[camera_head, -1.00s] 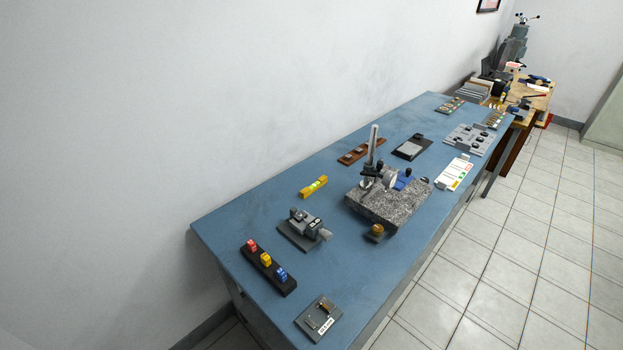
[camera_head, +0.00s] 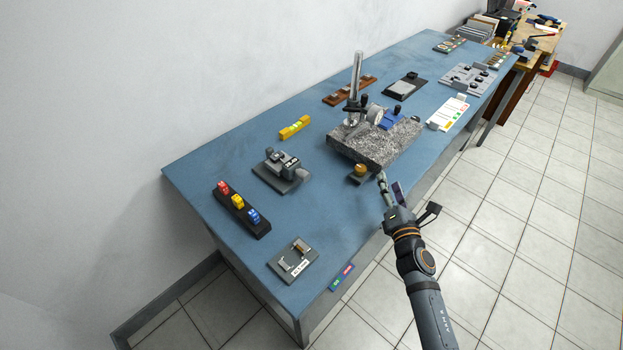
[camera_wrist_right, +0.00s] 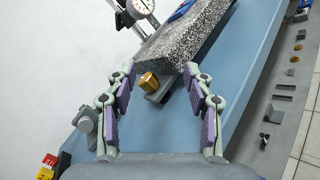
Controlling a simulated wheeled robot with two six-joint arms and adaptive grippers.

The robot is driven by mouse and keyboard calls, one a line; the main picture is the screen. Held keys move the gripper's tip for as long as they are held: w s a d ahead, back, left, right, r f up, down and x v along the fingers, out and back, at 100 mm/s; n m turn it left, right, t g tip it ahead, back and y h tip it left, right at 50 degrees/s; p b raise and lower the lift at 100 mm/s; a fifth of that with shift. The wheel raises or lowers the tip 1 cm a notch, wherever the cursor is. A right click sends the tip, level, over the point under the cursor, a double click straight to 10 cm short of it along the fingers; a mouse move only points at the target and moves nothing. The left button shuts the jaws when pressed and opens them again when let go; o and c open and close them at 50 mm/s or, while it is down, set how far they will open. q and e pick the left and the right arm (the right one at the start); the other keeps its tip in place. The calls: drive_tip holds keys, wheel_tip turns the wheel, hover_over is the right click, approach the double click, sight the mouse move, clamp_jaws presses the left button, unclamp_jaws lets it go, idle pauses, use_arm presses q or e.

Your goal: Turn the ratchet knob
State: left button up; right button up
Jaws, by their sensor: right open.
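A small brass knob (camera_head: 360,169) sits on a dark base at the near edge of the granite block (camera_head: 372,148). A grey device with a display (camera_head: 279,168) has a grey round knob (camera_head: 302,174) on its right end. I cannot tell which one is the ratchet knob. My right gripper (camera_head: 388,184) is open and empty by the table's front edge, right of the brass knob. In the right wrist view, the brass knob (camera_wrist_right: 148,82) shows between the open fingers (camera_wrist_right: 159,70), apart from them. The grey knob (camera_wrist_right: 86,122) is beyond the left finger. My left gripper is out of view.
A dial indicator stand (camera_head: 354,95) rises from the granite block. A black strip with red, yellow and blue pieces (camera_head: 240,210) and a grey plate (camera_head: 293,262) lie at the near left. Bare blue tabletop (camera_head: 320,222) lies between the grey device and the front edge.

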sight(307, 179)
drive_tip(key=a+n+y, duration=0.2)
drive_tip(key=n, duration=0.1)
drive_tip(key=a+r+n+y, duration=0.1)
drive_tip(key=a+n+y, duration=0.1)
drive_tip(key=a+n, duration=0.1)
drive_tip(key=a+n+y, duration=0.2)
drive_tip(key=n, duration=0.3)
drive_tip(key=shift+w+a+r, duration=0.15)
drive_tip(key=shift+w+a, duration=0.05)
drive_tip(key=shift+w, duration=0.05)
drive_tip(key=a+f+n+g+y, duration=0.1)
drive_tip(key=a+n+y, duration=0.1)
drive_tip(key=n, duration=0.2)
drive_tip(key=s+a+f+n+g+y, duration=0.1)
drive_tip(key=a+n+g+y, duration=0.1)
drive_tip(key=n, duration=0.3)
drive_tip(key=s+a+f+n+g+y, duration=0.1)
drive_tip(key=a+n+g+y, duration=0.1)
drive_tip(key=a+n, duration=0.1)
drive_tip(key=shift+s+a+n, duration=0.2)
drive_tip(key=shift+a+n, duration=0.15)
drive_tip(key=shift+n, duration=0.35)
drive_tip(key=shift+w+a, duration=0.1)
drive_tip(key=shift+a, duration=0.05)
drive_tip(key=p+x, duration=0.1)
drive_tip(key=x, duration=0.9)
drive_tip(key=shift+a+f, duration=0.1)
drive_tip(key=shift+c, duration=0.2)
clamp_jaws()
